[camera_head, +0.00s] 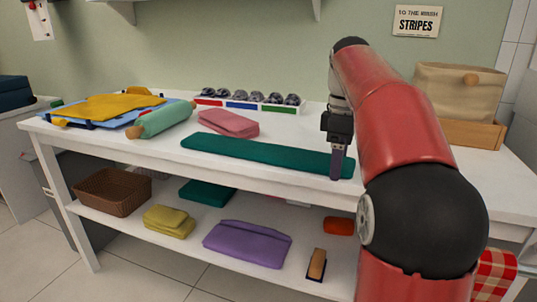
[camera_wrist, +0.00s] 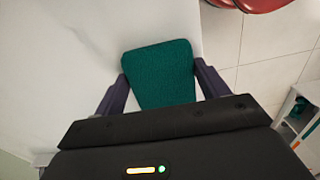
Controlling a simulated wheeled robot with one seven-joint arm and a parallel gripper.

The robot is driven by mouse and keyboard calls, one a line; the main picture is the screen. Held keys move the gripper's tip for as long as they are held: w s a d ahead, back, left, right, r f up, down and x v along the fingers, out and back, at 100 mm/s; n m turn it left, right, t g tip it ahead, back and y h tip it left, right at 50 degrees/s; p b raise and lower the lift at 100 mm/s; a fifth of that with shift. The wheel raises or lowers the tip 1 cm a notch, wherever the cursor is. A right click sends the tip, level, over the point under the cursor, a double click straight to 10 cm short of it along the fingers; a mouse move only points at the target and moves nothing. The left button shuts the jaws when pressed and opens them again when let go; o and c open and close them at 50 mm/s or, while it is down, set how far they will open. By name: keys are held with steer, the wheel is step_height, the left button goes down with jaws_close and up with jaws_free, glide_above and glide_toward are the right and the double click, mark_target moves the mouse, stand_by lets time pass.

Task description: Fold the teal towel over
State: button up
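The teal towel (camera_head: 255,154) lies as a long flat strip along the front of the white table, in the head view. My gripper (camera_head: 337,172) points down at its right end, close to the table's front edge. In the wrist view, a teal end of the towel (camera_wrist: 160,75) lies between my gripper's two spread fingers (camera_wrist: 161,72), which look open with one on either side. I cannot tell whether the fingertips touch the cloth. Part of the right end is hidden behind the fingers in the head view.
A pink folded cloth (camera_head: 229,122) and a mint roll (camera_head: 163,119) lie behind and left of the towel. A tray of dark round items (camera_head: 246,104) stands at the back, and a beige bin (camera_head: 458,92) at the right. The lower shelf holds folded cloths, including a purple one (camera_head: 247,243).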

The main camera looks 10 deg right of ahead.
stand_by(0.4)
steer(key=shift+w+a+r+p, duration=0.1)
steer(key=shift+r+p, duration=0.75)
steer(key=shift+p, duration=0.35)
step_height(320, 180, up, 2)
steer(key=g+h+p, duration=0.1)
steer(key=h+p, duration=0.1)
steer(key=p, duration=0.1)
steer(key=shift+w+a+r, duration=0.1)
steer(key=shift+a, duration=0.05)
steer(key=shift+g, duration=0.3)
steer(key=shift+w+a+r+g+h, duration=0.15)
steer(key=shift+w+a+r+h, duration=0.1)
steer(key=shift+r, duration=0.25)
steer(key=shift+w+a+r+g+h, duration=0.15)
steer(key=shift+r+h, duration=0.1)
steer(key=shift+r, duration=0.25)
steer(key=shift+a+r+g+h, duration=0.15)
steer(key=shift+r+g+h, duration=0.3)
steer(key=shift+r, duration=0.3)
steer(key=shift+r, duration=0.1)
